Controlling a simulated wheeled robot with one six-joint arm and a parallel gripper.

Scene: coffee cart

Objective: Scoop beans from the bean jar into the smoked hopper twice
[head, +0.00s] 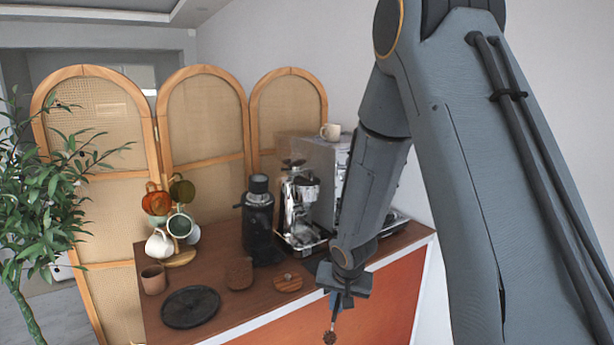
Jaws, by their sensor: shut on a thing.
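My gripper (341,294) points down at the counter's front edge, right of centre in the head view. It is shut on the thin handle of a scoop (334,322). The scoop's small round bowl hangs below, near the bottom edge of the picture, and looks full of brown beans. The smoked hopper (258,185) appears as the dark top of a black grinder (261,225), behind and left of my gripper. I cannot pick out the bean jar for sure. A round wooden lid with a knob (288,283) lies on the counter left of my gripper.
A chrome machine (301,205) and a steel espresso machine (322,165) stand right of the grinder, partly behind my arm. A black round tray (190,307), a brown cup (153,279), a brown block-like object (238,273) and a mug tree (181,257) occupy the left.

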